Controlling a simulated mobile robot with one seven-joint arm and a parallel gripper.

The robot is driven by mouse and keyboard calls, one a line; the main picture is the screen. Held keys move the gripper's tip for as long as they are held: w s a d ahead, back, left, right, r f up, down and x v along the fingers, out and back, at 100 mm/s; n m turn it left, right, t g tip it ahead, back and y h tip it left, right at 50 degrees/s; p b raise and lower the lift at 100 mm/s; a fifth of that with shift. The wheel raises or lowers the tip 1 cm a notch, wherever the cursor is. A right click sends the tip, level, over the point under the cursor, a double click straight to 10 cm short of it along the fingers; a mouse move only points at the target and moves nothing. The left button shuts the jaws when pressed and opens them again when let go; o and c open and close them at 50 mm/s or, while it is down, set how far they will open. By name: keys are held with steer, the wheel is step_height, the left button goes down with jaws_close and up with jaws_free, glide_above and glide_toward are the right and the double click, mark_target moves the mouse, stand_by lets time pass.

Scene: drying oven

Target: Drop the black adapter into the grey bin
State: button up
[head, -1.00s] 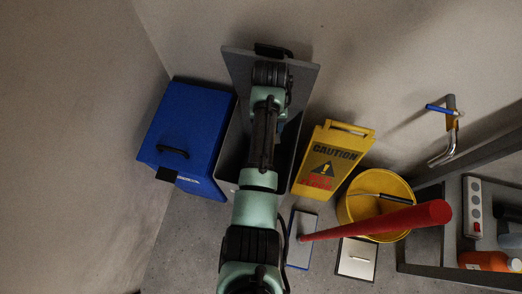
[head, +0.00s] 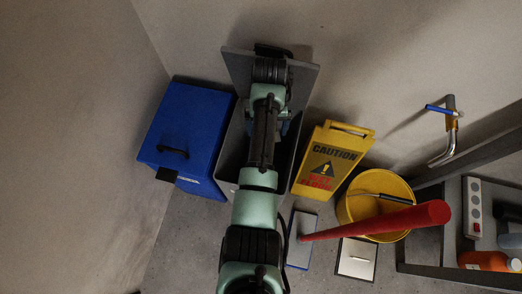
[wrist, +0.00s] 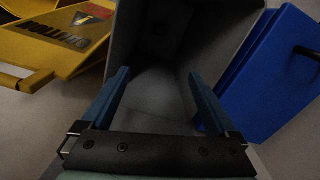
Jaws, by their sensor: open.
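The grey bin (head: 234,150) stands against the wall in the head view, its lid (head: 306,78) raised at the back. My arm reaches over it and covers much of its opening. In the wrist view my gripper (wrist: 158,75) is open, its two blue fingers apart with nothing between them. The fingers point into the bin's grey interior (wrist: 155,100). The black adapter cannot be made out in either view; the bin's floor is dim and partly hidden.
A blue lidded bin (head: 190,130) stands close on the left. A yellow caution sign (head: 330,165) and a yellow bucket (head: 352,207) stand on the right. A red pole (head: 390,220) slants across the front. A power strip (head: 475,205) lies far right.

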step_height(320, 180, up, 12)
steer(key=p, duration=0.3)
steer(key=shift+f+p, duration=0.2)
steer(key=shift+p, duration=0.2)
